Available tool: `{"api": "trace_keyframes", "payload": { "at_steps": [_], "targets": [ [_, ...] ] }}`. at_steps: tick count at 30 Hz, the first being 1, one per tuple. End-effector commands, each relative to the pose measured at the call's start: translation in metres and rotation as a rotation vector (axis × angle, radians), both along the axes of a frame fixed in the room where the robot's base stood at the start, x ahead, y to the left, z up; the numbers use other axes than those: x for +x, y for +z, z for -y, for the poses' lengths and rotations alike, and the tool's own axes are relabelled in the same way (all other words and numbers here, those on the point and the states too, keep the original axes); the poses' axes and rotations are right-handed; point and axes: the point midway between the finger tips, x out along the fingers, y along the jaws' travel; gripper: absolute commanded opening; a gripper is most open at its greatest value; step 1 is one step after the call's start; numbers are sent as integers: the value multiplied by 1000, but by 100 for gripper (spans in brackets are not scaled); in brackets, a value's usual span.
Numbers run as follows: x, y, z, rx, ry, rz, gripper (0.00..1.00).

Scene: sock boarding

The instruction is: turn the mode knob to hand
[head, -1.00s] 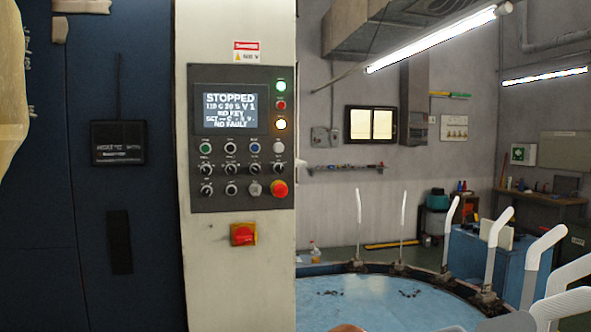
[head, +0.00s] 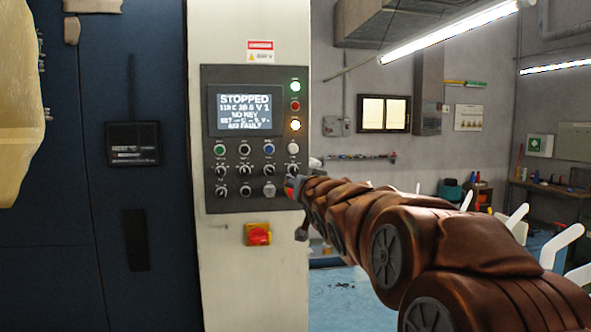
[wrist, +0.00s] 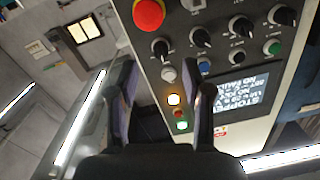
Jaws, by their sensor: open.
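The grey control panel (head: 283,110) carries several black rotary knobs in two rows under a row of buttons. One knob (head: 245,171) is in the upper row and another (head: 221,191) is in the lower row. Their labels are too small to read, so I cannot tell which is the mode knob. In the wrist view the knobs, including one knob (wrist: 160,47), appear rotated, beyond my fingertips. My gripper (wrist: 165,77) is open and empty, at the panel's emergency-stop side. In the head view my arm hides the panel's lower right corner.
A red emergency-stop button (wrist: 149,14) and a silver key switch (head: 269,190) sit near the knobs. A red-and-yellow switch (head: 258,235) is below the panel.

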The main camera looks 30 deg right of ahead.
Motion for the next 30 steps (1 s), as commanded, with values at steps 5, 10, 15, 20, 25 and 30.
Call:
{"api": "trace_keyframes", "payload": {
  "at_steps": [5, 10, 15, 20, 25, 30],
  "targets": [
    [3, 15, 7, -9, 0, 42, 50],
    [10, 16, 9, -9, -1, 41, 50],
    [24, 15, 14, -6, -1, 37, 50],
    [40, 14, 20, -6, 0, 36, 50],
    [58, 16, 26, -10, 0, 38, 50],
    [70, 15, 31, -9, 0, 39, 50]
  ]
}}
